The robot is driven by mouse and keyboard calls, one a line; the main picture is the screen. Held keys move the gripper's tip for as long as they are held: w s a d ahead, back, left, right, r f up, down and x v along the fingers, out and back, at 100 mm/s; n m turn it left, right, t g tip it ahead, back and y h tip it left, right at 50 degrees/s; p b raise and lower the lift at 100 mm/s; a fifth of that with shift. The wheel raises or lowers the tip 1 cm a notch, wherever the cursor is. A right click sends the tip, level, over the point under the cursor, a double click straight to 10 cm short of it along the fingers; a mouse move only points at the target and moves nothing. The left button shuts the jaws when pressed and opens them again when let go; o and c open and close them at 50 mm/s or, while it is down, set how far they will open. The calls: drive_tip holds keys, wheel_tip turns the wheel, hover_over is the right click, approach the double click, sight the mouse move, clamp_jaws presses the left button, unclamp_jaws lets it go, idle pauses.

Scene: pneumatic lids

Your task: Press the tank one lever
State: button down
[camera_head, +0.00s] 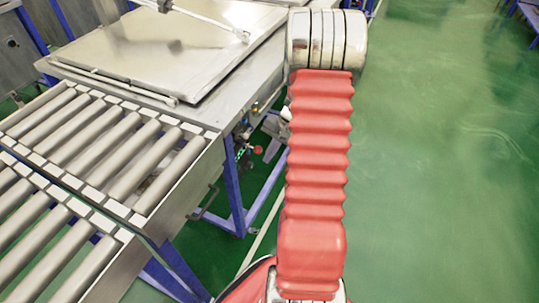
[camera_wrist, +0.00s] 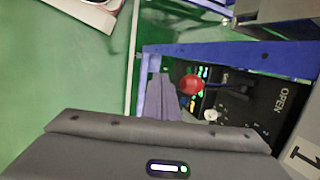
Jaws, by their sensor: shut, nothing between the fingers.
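A lever with a red ball knob (camera_wrist: 192,84) stands out from a black control panel (camera_wrist: 285,85) marked "OPEN" in the wrist view. The red knob also shows in the head view (camera_head: 258,150), beside the blue frame under the lid table. A smaller white knob (camera_wrist: 211,115) is below the red one. I cannot read which lever is tank one. My gripper (camera_wrist: 162,80) is shut and empty, its grey fingers just left of the red knob. I cannot tell whether they touch it. In the head view my arm hides part of the gripper.
A flat metal lid (camera_head: 170,45) lies on the table at the upper left. A roller conveyor (camera_head: 90,150) fills the left side. Blue legs (camera_head: 233,190) and a blue beam (camera_wrist: 240,58) edge the panel. Green floor at the right is clear.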

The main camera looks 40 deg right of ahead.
drive_tip(key=shift+r, duration=0.2)
drive_tip(key=shift+r, duration=0.6)
drive_tip(key=s+d+r, duration=0.6)
drive_tip(key=s+r, duration=0.2)
drive_tip(key=s, duration=0.1)
drive_tip(key=shift+r, duration=0.4)
idle(0.6)
